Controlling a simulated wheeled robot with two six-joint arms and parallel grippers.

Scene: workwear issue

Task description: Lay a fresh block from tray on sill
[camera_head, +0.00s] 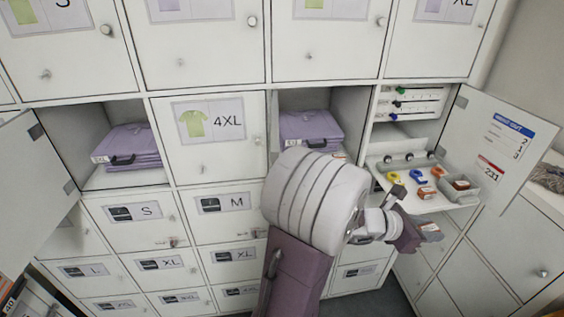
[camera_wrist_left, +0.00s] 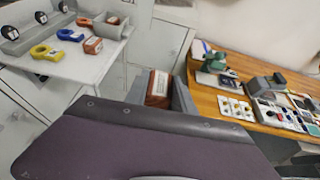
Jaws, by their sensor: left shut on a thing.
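My left gripper (camera_head: 418,231) is shut on a red-brown block with a white label, in front of and below the sill's front edge. In the left wrist view the block (camera_wrist_left: 158,84) stands out between the two fingers. The white sill (camera_head: 400,192) is a shelf at the open locker on the right; it also shows in the left wrist view (camera_wrist_left: 75,68). The small grey tray (camera_head: 470,197) sits at the sill's right end with a red-brown block (camera_head: 461,184) in it. Another orange-red block (camera_head: 427,192) lies on the sill left of the tray. My right gripper is not in view.
A yellow ring (camera_head: 393,178), a blue ring (camera_head: 415,176) and an orange ring (camera_head: 437,172) lie on the sill. An open door (camera_head: 495,140) stands right of it. A wooden bench (camera_wrist_left: 215,105) with tools and devices shows in the left wrist view.

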